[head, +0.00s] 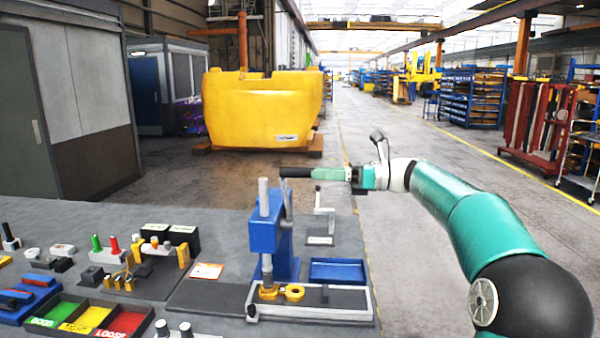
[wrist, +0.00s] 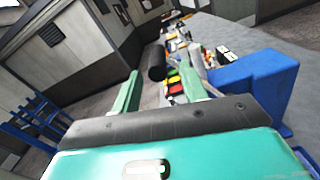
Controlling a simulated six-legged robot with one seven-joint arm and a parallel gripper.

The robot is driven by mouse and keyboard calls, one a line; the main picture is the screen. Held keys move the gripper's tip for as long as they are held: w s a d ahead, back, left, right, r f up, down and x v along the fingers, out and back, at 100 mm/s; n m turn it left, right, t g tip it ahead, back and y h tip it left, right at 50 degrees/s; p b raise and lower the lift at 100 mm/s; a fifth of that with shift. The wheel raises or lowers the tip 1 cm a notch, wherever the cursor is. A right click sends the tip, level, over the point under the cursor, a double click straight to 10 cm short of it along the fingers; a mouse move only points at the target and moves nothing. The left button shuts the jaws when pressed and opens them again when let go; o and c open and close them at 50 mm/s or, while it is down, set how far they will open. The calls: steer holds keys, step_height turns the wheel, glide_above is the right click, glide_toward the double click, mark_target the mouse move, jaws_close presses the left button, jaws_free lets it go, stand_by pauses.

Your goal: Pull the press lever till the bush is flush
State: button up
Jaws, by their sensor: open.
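The blue press (head: 263,235) stands upright on the bench, with a grey ram over a yellow part with a ring (head: 294,293) on its base. The bush under the ram is too small to make out. The press lever has a black grip (head: 296,172) above and right of the press; the grip also shows in the wrist view (wrist: 157,62). My gripper (head: 313,172) is open, its green fingers pointing left at the grip. In the wrist view the grip lies just past and between the fingertips (wrist: 161,76); I cannot tell whether they touch it.
A blue tray (head: 338,271) lies right of the press. A small grey stand (head: 323,212) is behind it. Sorting bins in green, yellow and red (head: 90,318) and several small parts fill the left bench. A large yellow casting (head: 262,108) stands on the floor beyond.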

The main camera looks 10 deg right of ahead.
mark_target(300, 168)
steer(key=x, duration=0.5)
steer(key=shift+r, duration=0.1)
steer(key=shift+s+a+r, duration=0.1)
steer(key=shift+s+a, duration=0.05)
steer(key=shift+a, duration=0.1)
jaws_close()
